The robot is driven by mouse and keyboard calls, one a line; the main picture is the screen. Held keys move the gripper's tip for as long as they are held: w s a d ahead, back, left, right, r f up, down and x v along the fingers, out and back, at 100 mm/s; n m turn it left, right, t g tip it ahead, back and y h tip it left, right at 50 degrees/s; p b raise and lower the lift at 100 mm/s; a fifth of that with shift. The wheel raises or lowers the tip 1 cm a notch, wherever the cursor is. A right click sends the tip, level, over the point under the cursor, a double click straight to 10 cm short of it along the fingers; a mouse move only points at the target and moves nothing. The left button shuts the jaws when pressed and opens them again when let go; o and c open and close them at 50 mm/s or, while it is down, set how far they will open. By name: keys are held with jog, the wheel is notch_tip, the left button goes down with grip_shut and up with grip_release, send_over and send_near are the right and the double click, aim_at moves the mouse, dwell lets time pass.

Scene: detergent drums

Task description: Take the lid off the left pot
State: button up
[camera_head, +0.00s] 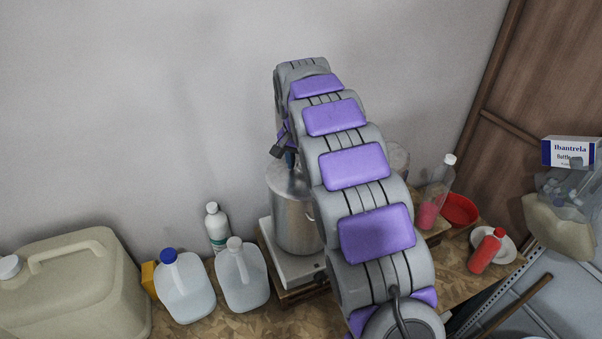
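The left pot (293,225) is a tall silver metal pot standing on a white hot plate. Its lid (280,180) is on top, with its right part hidden by my arm. My gripper (286,154) is at the far end of my arm, just above the lid near its middle. Only a small dark part of the gripper shows. I cannot tell whether its fingers are open or shut, or whether they touch the lid's knob. A piece of another rounded grey metal thing, perhaps a second pot (397,157), shows right of my arm, mostly hidden.
The white hot plate (287,264) sits on a wooden stand. Clear jugs (186,290) and a white bottle (217,228) stand left of it, with a large beige canister (75,285) farther left. A pink-filled bottle (434,200), red bowl (459,209) and red bottle (486,252) are at right.

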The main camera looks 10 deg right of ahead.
jog(key=shift+d, duration=0.3)
jog(key=c, duration=0.4)
grip_shut()
jog(key=shift+r, duration=0.1)
jog(key=shift+a+r+b, duration=0.1)
jog(key=shift+r+b, duration=0.35)
jog(key=shift+r, duration=1.2)
jog(key=s+a+b, duration=0.1)
jog(key=s+a, duration=0.1)
jog(key=s, duration=0.5)
jog(key=s+a+r+b, duration=0.1)
jog(key=s+b, duration=0.1)
jog(key=s, duration=0.6)
jog(key=shift+s+a+r, duration=0.25)
jog(key=shift+a, duration=0.15)
